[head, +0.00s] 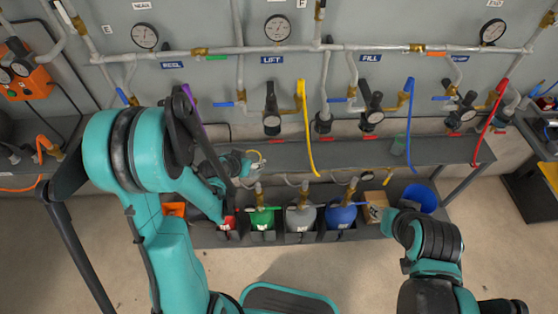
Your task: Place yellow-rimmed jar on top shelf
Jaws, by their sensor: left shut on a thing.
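The yellow-rimmed jar (258,160) shows as a small pale, see-through shape with a yellow rim. My left gripper (246,165) is shut on it and partly hides it. In the picture, the jar overlaps the left-middle part of the long dark grey top shelf (345,151); I cannot tell whether it touches the shelf. My right arm comes in at the lower right, but its gripper does not show.
A greenish see-through jar (398,146) stands on the shelf's right part. Yellow (305,120), blue (410,120) and red (492,120) hoses hang at the shelf. Below are green (262,219), grey (300,218) and blue (341,216) cylinders, a cardboard box (374,203) and a blue bucket (421,196).

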